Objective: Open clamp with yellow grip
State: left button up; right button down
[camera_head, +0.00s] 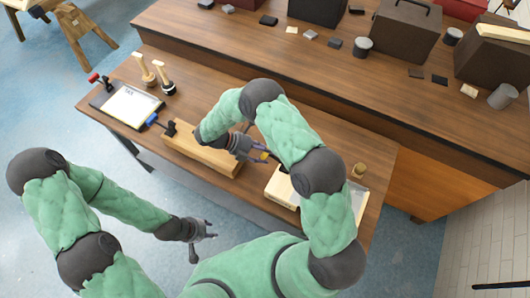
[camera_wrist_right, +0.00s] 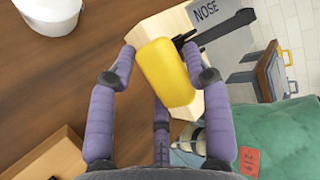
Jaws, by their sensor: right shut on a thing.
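The clamp's yellow grip (camera_wrist_right: 166,72) fills the middle of the right wrist view, between the fingers of my right gripper (camera_wrist_right: 166,68). Its black bar (camera_wrist_right: 222,30) runs to the upper right, beside a pale wooden block (camera_wrist_right: 190,28). Most of the clamp is hidden there by my right arm. My left gripper (camera_head: 211,229) is open and empty, beside the table's front edge and away from the clamp.
A long wooden piece (camera_head: 200,152) lies at the table's front edge, with a blue-gripped clamp (camera_head: 152,119) at its left end. A clipboard (camera_head: 127,105) and brushes (camera_head: 144,66) are further left. A pale box (camera_head: 281,188) sits right. The raised back counter holds dark boxes (camera_head: 405,30).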

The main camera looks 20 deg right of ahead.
jog(key=c, duration=0.6)
grip_release()
jog(key=shift+w+f, duration=0.15)
jog(key=v, duration=1.2)
